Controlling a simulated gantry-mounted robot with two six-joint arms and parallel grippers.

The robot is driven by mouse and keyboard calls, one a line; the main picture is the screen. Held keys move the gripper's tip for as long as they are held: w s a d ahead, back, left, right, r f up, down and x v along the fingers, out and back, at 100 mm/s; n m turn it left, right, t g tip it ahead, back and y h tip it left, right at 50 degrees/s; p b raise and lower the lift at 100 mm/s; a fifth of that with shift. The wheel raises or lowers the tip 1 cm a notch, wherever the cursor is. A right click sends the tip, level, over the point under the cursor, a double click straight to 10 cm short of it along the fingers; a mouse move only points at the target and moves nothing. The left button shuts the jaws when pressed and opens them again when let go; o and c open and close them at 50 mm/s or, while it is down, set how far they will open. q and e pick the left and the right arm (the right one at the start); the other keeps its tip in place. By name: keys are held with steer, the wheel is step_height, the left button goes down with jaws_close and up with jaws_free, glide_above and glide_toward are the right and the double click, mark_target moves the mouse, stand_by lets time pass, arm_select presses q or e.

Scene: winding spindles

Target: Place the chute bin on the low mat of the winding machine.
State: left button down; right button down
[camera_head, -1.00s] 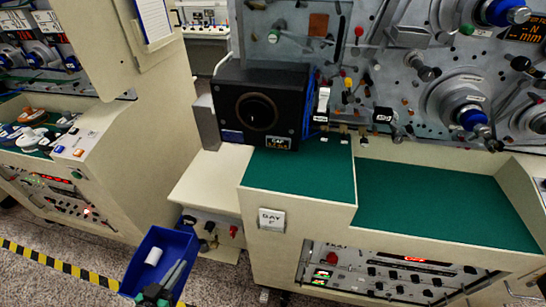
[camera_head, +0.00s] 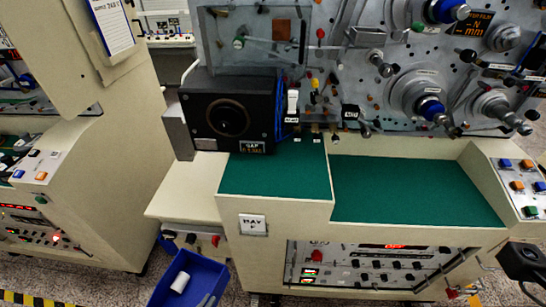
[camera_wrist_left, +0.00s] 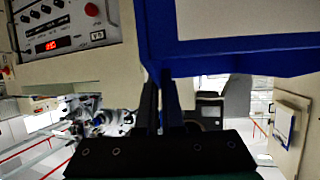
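The blue chute bin (camera_head: 187,278) is at the bottom left of the head view, in front of the machine's left end, cut off by the frame edge. A white cylinder (camera_head: 180,282) lies in it. My left gripper's two dark fingers (camera_wrist_left: 161,95) meet the bin's blue rim (camera_wrist_left: 235,55) in the left wrist view and appear shut on it. The winding machine has two green mats: a higher one (camera_head: 275,176) at left and a wider low mat (camera_head: 410,192) to its right, which is bare. I do not see my right gripper.
A black box (camera_head: 228,118) stands at the back of the higher mat. A cream ledge (camera_head: 185,190) juts out left of it. A button panel (camera_head: 520,188) borders the low mat on the right. Spindles and levers project from the back panel. Another cabinet (camera_head: 95,190) stands at left.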

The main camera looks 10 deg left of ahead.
arm_select(q)
steer(key=r+y, duration=0.1)
steer(key=r, duration=0.1)
steer(key=s+r+n+y, duration=0.1)
steer(key=s+r+n, duration=0.1)
steer(key=r, duration=0.1)
steer(key=shift+s+a+r+y, duration=0.2)
steer(key=shift+s+r+y, duration=0.1)
steer(key=shift+y, duration=0.1)
steer(key=shift+w, duration=0.1)
